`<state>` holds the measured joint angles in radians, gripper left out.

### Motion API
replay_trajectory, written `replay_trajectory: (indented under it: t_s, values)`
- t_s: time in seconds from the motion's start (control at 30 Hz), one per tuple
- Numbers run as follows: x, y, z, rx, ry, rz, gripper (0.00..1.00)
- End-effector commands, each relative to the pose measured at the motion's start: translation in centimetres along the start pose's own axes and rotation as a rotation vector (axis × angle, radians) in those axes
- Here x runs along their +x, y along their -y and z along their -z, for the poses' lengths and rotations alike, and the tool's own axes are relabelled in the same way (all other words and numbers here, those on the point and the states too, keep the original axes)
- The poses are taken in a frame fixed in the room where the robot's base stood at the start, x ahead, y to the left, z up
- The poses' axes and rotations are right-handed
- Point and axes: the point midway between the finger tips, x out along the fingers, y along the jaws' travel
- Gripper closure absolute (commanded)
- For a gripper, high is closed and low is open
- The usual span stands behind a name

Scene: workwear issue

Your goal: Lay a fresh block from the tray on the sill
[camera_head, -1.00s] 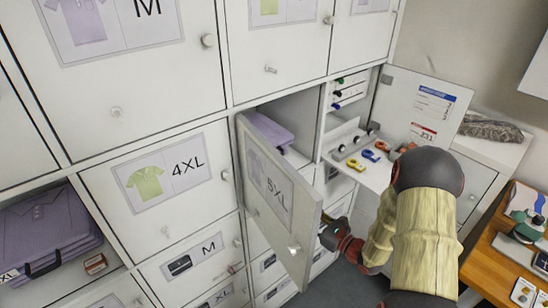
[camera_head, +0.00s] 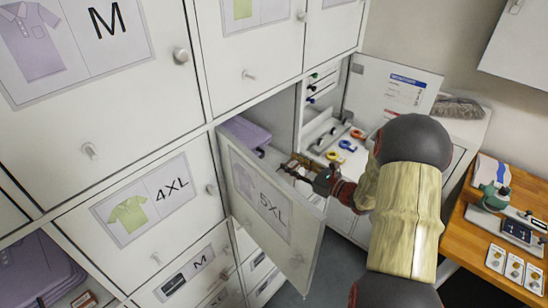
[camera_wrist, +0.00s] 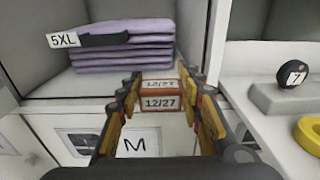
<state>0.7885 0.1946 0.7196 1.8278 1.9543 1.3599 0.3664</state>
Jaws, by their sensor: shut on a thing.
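My gripper (camera_wrist: 162,112) is shut on a small reddish-brown block (camera_wrist: 160,86) with white "12/27" labels, seen in the wrist view. The block is in front of the light front edge, or sill (camera_wrist: 62,104), of an open compartment; contact with it cannot be told. Inside the compartment, a folded purple stack (camera_wrist: 128,44) carries a "5XL" tag. In the head view my gripper (camera_head: 326,181) is at the compartment opening, behind the top of the open 5XL door (camera_head: 262,195). I cannot make out a tray of blocks for certain.
To the right, a shelf holds coloured rings (camera_head: 346,145) and a grey holder marked 7 (camera_wrist: 287,88). Another open compartment at lower left holds a purple stack (camera_head: 35,270) and a small reddish block (camera_head: 85,299). A wooden table (camera_head: 460,240) stands at right.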

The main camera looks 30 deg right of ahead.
Motion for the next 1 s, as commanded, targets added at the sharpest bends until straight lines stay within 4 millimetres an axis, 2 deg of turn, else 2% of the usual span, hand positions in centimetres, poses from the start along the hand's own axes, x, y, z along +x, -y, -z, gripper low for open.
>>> replay_trajectory:
  t_s: [0.03,0.13,0.47,0.67,0.8,1.0]
  values:
    - [1.3,-0.1,-0.1,-0.002,0.0,-0.004,0.81]
    - [3.1,-0.1,-0.2,-0.001,0.001,-0.003,0.81]
    - [5.5,0.0,-0.3,-0.001,0.0,-0.001,0.81]
    - [8.7,0.0,-0.5,-0.002,0.001,-0.002,0.81]
    - [8.8,0.1,1.1,0.001,-0.001,0.001,0.81]
    - [8.7,0.1,1.0,-0.001,0.0,0.001,0.81]
